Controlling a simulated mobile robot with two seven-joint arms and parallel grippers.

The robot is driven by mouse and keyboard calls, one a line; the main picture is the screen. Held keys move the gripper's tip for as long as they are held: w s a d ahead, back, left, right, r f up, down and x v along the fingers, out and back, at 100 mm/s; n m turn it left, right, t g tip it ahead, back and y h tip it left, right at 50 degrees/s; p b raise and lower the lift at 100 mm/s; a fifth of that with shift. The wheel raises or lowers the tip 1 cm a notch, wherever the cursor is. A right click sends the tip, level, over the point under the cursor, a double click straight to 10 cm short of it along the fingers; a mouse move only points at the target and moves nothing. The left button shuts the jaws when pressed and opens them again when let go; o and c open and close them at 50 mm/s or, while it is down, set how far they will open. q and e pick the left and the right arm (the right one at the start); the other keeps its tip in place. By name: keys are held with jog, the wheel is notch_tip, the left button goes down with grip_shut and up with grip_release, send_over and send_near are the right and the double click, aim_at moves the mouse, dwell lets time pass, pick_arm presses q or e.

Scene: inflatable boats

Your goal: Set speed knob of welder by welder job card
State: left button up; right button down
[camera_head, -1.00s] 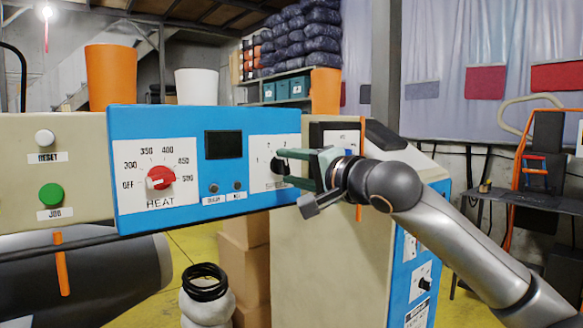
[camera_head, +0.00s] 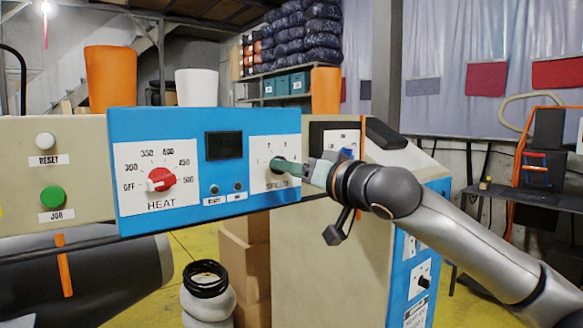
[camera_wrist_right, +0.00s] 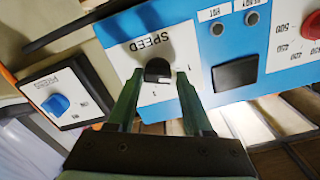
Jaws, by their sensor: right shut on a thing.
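The blue welder panel (camera_head: 224,120) is straight ahead in the head view. Its black speed knob (camera_wrist_right: 158,70) sits on a white plate (camera_head: 288,148) marked SPEED, with numbers around it. My right gripper (camera_head: 282,168) reaches in from the right and is shut on the speed knob. In the wrist view its green fingers (camera_wrist_right: 158,80) stand on either side of the knob. The fingers hide most of the knob in the head view, and I cannot tell which number it points to. I cannot make out a job card. My left gripper is not in view.
On the same panel are a red HEAT knob (camera_head: 160,179), a dark display (camera_head: 224,145) and two small buttons. A blue switch (camera_wrist_right: 56,104) on a neighbouring plate is near the gripper. Green (camera_head: 52,197) and white (camera_head: 46,141) buttons are at the left.

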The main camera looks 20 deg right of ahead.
jog(key=shift+n, duration=0.7)
jog(key=c, duration=0.7)
grip_release()
jog(key=shift+c, duration=0.2)
jog(key=o, duration=0.4)
jog(key=shift+o, duration=0.2)
jog(key=b+v, duration=0.1)
jog(key=v, duration=1.1)
jog(key=shift+s+b, duration=0.25)
jog(key=shift+b, duration=0.15)
